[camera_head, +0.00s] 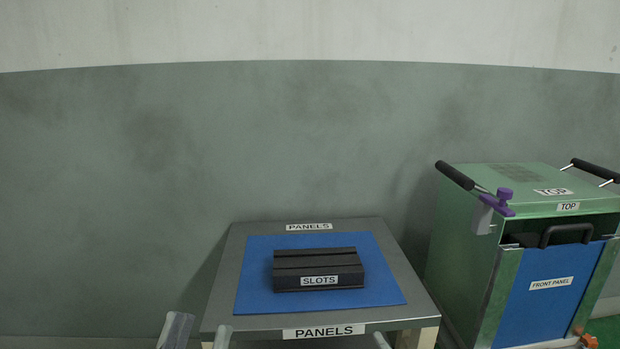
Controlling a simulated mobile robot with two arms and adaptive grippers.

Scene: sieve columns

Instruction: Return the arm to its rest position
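My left gripper (200,332) shows at the bottom edge, left of centre. Its two grey fingertips stand apart with a gap between them, and nothing shows in the gap. The rest of that arm is out of frame. A small grey tip of my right gripper (381,341) shows at the bottom edge, in front of the panels table (222,300). The rest of it is cut off, so its opening cannot be seen.
On the table, a black slotted block (318,277) labelled SLOTS rests on a blue mat (258,265). At right stands a green cabinet (465,240) with a blue front panel (548,305), black handles and a purple clamp (497,203). A grey wall is behind.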

